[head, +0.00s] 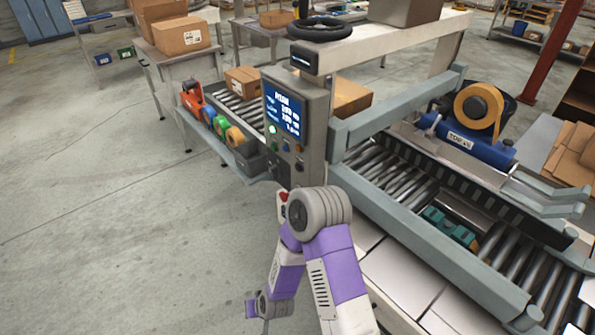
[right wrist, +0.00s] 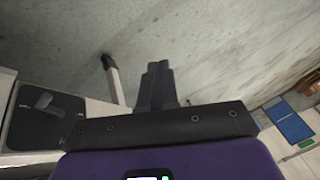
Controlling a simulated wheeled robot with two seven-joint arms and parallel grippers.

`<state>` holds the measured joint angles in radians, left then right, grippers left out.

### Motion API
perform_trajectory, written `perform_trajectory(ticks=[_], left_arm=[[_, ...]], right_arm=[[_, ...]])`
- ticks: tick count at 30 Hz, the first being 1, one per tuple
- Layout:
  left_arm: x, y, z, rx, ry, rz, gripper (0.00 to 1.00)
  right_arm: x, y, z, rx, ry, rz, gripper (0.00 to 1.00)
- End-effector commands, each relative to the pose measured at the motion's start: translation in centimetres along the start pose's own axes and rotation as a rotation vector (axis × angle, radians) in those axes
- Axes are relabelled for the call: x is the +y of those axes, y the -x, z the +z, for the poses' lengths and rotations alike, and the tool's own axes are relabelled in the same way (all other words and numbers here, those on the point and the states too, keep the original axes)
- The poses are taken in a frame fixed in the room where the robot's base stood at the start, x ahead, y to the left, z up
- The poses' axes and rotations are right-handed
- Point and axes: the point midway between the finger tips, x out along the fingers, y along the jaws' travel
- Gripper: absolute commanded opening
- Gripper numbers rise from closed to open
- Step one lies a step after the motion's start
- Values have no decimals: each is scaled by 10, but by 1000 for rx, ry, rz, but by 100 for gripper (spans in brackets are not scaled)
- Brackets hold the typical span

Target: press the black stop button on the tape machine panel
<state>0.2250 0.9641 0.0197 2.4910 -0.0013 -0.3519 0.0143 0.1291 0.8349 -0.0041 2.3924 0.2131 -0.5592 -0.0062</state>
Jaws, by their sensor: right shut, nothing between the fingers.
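The tape machine's grey control panel (head: 312,130) stands upright near the middle of the head view. It has a lit blue screen (head: 284,112) and green lights or buttons below it. A small dark round button (head: 285,147) shows among the controls; its details are too small to be sure it is the stop button. My right arm crosses below the panel, and its fingers cannot be made out in the head view. In the right wrist view my right gripper (right wrist: 157,88) is shut and empty, with bare floor behind the fingers. My left gripper is not in view.
The roller conveyor (head: 405,185) and a blue tape head (head: 465,142) lie right of the panel. A ledge with coloured tape rolls (head: 220,125) runs to its left. Cartons (head: 181,35) sit on a table behind. The floor at left is clear.

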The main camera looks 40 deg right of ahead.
Motion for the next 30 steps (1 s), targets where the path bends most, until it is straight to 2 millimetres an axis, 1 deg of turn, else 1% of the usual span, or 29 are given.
perform_trajectory(ticks=[1,2,3,4,5,6,8,9,11,12,15,18,19,21,24,30], left_arm=[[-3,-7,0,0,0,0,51],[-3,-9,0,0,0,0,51],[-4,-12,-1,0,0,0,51],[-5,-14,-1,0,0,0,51],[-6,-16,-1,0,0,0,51],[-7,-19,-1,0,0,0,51],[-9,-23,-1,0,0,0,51],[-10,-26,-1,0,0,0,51],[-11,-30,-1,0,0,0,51],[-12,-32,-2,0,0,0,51],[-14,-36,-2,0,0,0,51],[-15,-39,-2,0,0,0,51],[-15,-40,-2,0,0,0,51],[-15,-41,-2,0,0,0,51],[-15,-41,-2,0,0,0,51],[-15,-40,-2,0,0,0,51]], right_arm=[[-5,1,-38,123,-25,8,0],[-7,4,-60,193,-45,16,0],[-9,11,-87,283,-73,25,0],[-11,18,-108,352,-95,31,0],[-13,26,-127,419,-117,37,0],[-15,38,-152,508,-148,43,0],[-18,61,-188,641,-200,53,0],[-18,77,-209,725,-237,59,0],[-19,104,-236,842,-294,68,0],[-19,121,-251,911,-331,73,0],[-17,161,-278,1056,-420,86,0],[-14,190,-292,1151,-489,98,0],[-12,197,-294,1171,-505,101,0],[-11,207,-298,1202,-530,107,0],[-10,214,-300,1220,-544,110,0],[-10,214,-300,1219,-545,111,0]])
